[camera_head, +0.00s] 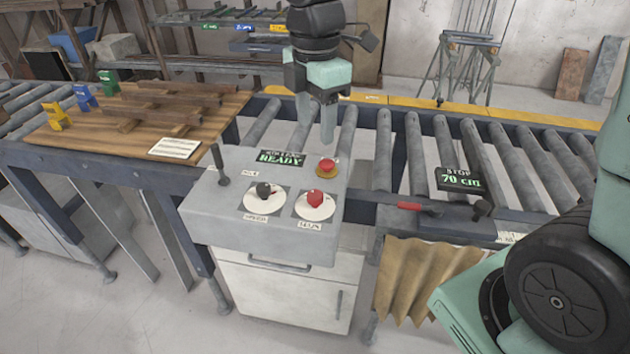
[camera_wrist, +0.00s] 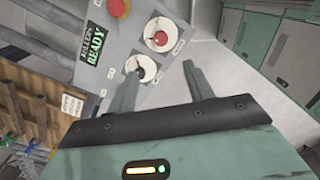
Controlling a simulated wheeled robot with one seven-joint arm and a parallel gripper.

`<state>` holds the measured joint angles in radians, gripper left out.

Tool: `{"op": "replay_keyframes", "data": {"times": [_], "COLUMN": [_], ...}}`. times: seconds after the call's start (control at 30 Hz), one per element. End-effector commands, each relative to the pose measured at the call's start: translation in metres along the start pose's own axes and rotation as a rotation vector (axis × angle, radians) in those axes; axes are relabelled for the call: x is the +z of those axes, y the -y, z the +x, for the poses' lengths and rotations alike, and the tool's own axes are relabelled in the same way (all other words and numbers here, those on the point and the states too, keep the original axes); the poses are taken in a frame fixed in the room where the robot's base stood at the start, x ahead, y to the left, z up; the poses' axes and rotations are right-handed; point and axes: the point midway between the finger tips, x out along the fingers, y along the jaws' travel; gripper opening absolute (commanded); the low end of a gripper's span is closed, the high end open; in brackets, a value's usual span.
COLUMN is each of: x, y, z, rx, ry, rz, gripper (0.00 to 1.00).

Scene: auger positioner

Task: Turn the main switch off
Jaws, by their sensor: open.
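The grey control box (camera_head: 210,215) carries two rotary switches on white round plates. The right one has a red knob (camera_head: 315,198); the left one has a black knob (camera_head: 264,190). Their small labels are too blurred to read surely, so I cannot tell which is the main switch. In the wrist view the red knob (camera_wrist: 160,39) and the black knob (camera_wrist: 140,72) both show beyond my fingers. My gripper (camera_head: 317,118) is open and empty, pointing down above the back of the box, apart from both knobs. In the wrist view the left finger overlaps the black knob's plate.
A red mushroom button (camera_head: 327,165) and a READY display (camera_head: 281,157) sit behind the knobs. A black lever (camera_head: 219,165) stands at the box's left. A roller conveyor (camera_head: 430,150) and a 70 cm stop display (camera_head: 460,179) lie right; a wooden table (camera_head: 220,105) lies left.

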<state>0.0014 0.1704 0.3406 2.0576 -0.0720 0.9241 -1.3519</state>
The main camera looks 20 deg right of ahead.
Motion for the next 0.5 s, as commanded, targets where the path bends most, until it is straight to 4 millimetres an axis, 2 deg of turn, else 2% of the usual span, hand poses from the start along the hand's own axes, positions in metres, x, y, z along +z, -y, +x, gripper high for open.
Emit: {"op": "replay_keyframes", "data": {"times": [0.5], "x": [-0.002], "y": [0.003], "z": [0.106], "rx": [-0.008], "ry": [-0.001], "rz": [-0.001], "gripper": [0.52]}}
